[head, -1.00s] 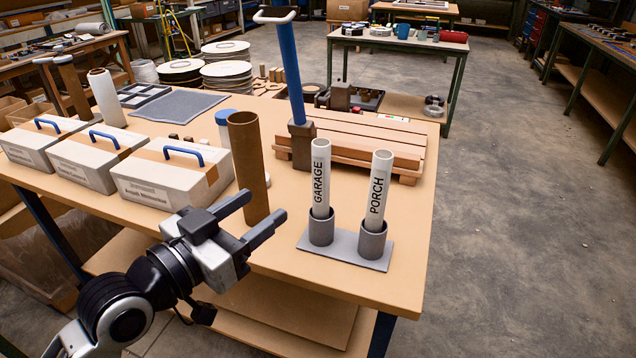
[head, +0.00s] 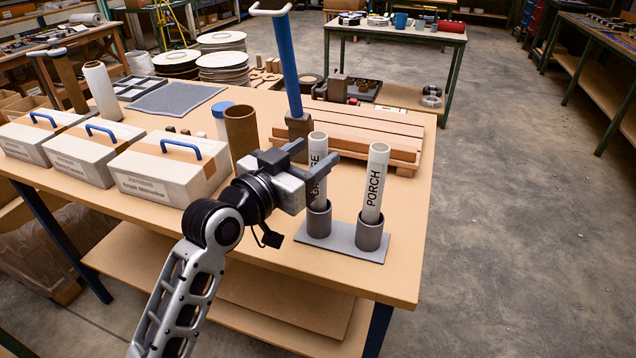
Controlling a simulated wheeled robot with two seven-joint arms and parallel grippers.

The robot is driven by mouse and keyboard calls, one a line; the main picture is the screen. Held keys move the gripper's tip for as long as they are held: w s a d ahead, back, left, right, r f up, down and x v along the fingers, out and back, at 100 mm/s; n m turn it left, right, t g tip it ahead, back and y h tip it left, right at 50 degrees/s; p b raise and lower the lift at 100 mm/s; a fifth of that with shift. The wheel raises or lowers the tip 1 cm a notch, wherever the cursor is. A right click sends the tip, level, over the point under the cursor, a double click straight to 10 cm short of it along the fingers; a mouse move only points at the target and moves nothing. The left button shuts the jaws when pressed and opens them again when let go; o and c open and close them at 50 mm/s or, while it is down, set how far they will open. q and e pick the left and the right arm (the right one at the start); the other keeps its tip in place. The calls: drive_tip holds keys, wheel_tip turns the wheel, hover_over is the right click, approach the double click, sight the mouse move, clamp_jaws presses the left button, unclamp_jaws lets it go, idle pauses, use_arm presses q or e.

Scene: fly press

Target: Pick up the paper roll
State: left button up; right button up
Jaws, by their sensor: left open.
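Two white paper rolls stand upright in grey cups on a grey plate (head: 340,249). The left roll (head: 318,143) has its GARAGE label partly hidden by my gripper, and the right roll (head: 375,184) reads PORCH. My left gripper (head: 325,172) is open at the GARAGE roll, with its fingers overlapping the roll's upper part in the picture. I cannot tell whether they touch it. Another pale roll (head: 101,92) stands at the back left of the table. My right gripper is not in view.
A brown tube (head: 241,130) stands just left of my gripper. White boxes with blue handles (head: 171,172) line the table's left side. A wooden slatted stand (head: 372,130) and a blue-handled post (head: 289,75) are behind the rolls. The table's front right corner is clear.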

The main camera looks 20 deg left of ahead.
use_arm(q)
drive_tip(key=x, duration=0.2)
drive_tip(key=shift+w+d, duration=0.1)
drive_tip(key=shift+w, duration=0.15)
clamp_jaws()
drive_tip(key=shift+r, duration=0.1)
